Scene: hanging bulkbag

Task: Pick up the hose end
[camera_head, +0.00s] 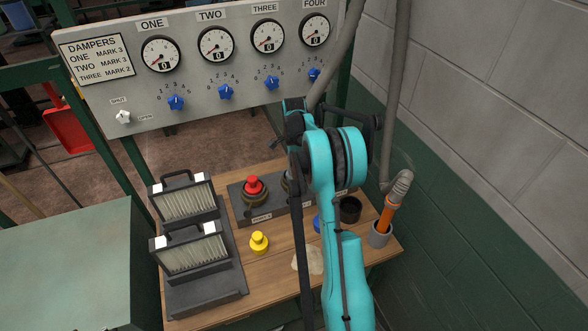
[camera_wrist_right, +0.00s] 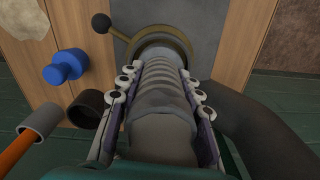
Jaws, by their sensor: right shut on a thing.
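The grey ribbed hose end (camera_wrist_right: 162,88) fills the middle of the right wrist view. My right gripper (camera_wrist_right: 160,76) is shut on it, with a finger along each side. Its far end meets a brass-coloured ring (camera_wrist_right: 178,50) on a dark plate; I cannot tell whether it is seated or only in front. In the head view my teal right arm covers the gripper and the hose end. A grey hose (camera_head: 340,58) comes down from above to behind that arm. My left gripper is not in view.
A gauge panel (camera_head: 190,105) stands behind. A wall closes the right side.

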